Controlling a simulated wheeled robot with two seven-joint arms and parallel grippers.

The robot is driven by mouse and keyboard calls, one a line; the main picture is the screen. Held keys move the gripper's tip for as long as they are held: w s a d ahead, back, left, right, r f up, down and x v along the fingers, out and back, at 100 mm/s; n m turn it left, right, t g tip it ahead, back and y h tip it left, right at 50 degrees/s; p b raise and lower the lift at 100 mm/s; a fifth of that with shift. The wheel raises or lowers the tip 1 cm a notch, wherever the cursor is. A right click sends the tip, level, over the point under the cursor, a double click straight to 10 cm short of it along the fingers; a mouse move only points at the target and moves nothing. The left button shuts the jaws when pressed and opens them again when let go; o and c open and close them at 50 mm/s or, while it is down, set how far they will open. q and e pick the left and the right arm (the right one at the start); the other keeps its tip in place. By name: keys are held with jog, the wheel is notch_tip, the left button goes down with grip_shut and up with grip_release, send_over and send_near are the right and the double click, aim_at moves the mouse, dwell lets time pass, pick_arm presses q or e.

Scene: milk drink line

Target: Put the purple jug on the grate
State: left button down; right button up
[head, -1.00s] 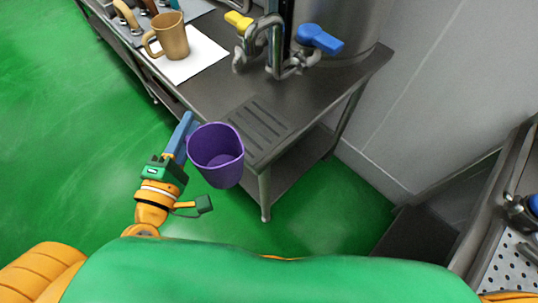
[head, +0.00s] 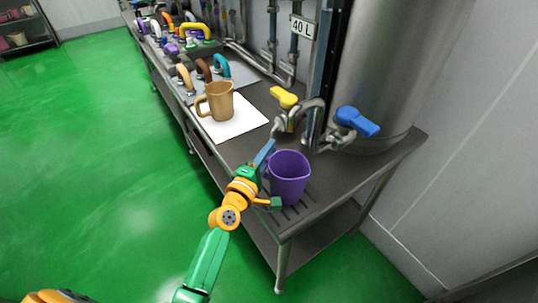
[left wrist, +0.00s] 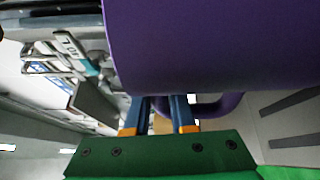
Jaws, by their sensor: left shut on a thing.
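The purple jug (head: 289,178) is upright over the slotted grate (head: 303,208) at the near end of the steel counter. I cannot tell whether its base touches the grate. My left gripper (head: 264,155) is shut on the jug's handle, on its left side. In the left wrist view the jug's purple body (left wrist: 215,45) fills the top, and the blue fingers (left wrist: 162,108) close around its handle (left wrist: 212,108). The grate's dark slots (left wrist: 290,103) show at the right there. My right gripper is not in view.
A tan jug (head: 217,101) stands on a white mat (head: 246,119) further along the counter. A tap with a yellow lever (head: 284,97) and one with a blue lever (head: 357,121) stand behind the grate, by a large steel tank (head: 395,60).

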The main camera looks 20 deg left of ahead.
pick_arm(q)
jog(key=shift+f, duration=0.2)
jog(key=c, duration=0.8)
grip_release()
jog(key=shift+r, duration=0.1)
jog(key=shift+o, duration=0.2)
jog(key=s+a+b, duration=0.1)
jog(key=s, duration=1.1)
jog(key=shift+a+r, duration=0.2)
jog(key=shift+a, duration=0.15)
